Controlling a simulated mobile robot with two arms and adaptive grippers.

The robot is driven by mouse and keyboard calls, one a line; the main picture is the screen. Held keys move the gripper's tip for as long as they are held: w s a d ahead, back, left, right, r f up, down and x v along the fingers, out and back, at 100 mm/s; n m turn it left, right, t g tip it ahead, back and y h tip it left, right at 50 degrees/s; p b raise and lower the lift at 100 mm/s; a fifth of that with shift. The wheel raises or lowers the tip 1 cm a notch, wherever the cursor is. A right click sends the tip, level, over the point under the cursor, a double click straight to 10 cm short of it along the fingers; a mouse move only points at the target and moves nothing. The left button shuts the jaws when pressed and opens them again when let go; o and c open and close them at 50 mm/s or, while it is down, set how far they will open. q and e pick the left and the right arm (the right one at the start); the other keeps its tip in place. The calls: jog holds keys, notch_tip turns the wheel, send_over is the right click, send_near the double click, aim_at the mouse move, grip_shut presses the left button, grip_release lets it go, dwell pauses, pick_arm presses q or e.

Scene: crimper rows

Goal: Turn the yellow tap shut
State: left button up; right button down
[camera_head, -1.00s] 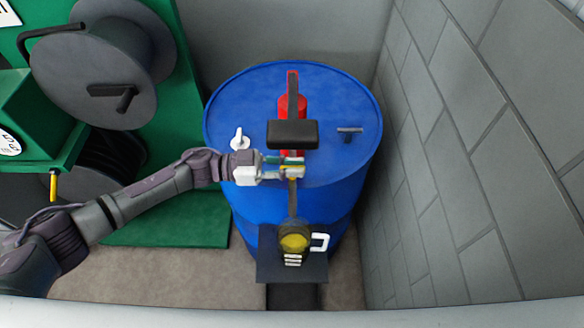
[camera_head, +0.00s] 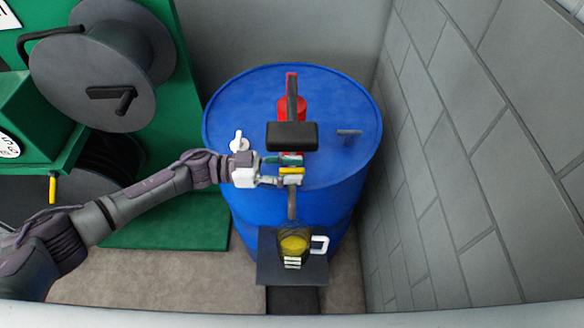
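The yellow tap (camera_head: 291,171) is at the near side of the blue drum, its yellow part lying crosswise. My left gripper (camera_head: 286,169) reaches it from the left. Its fingers are parted, one on the far side and one on the near side of the yellow part; whether they touch it is too small to tell. A brownish upright strip (camera_head: 292,204) hangs below the tap, above a clear jug (camera_head: 294,245) with yellow contents and a white handle. Whether the strip is spout or liquid is unclear. My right gripper is not in view.
The blue drum (camera_head: 232,100) carries a red cylinder (camera_head: 286,106) with a black block (camera_head: 292,136), a white fitting (camera_head: 239,142) and a grey T-shaped fitting (camera_head: 349,134). The jug stands on a dark stand (camera_head: 268,272). A grey block wall (camera_head: 470,150) closes the right.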

pick_arm(q)
jog(key=a, duration=1.1)
jog(key=shift+a, duration=0.4)
jog(key=shift+f, duration=0.1)
